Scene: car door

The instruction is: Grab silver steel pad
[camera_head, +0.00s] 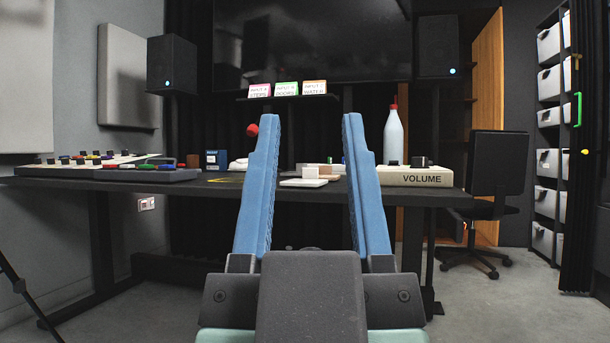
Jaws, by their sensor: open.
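My gripper (310,120) is open and empty, its two blue fingers pointing forward at the dark desk (225,190). Between the fingers, farther off on the desk, lies a small group of flat pieces and blocks. A thin pale grey-white pad (303,183) lies flat at the front of this group. A small whitish block (309,172) and a tan block sit at or just behind it. I cannot tell from this distance which piece is the silver steel pad. The fingers are well short of the group and touch nothing. The left finger hides part of the desk.
A white bottle with a red cap (393,138) and a VOLUME box (415,177) stand right of the fingers. A button panel (150,174) and a blue box (216,160) are left. Three cards (286,89) stand on a shelf above. An office chair (497,170) is at right.

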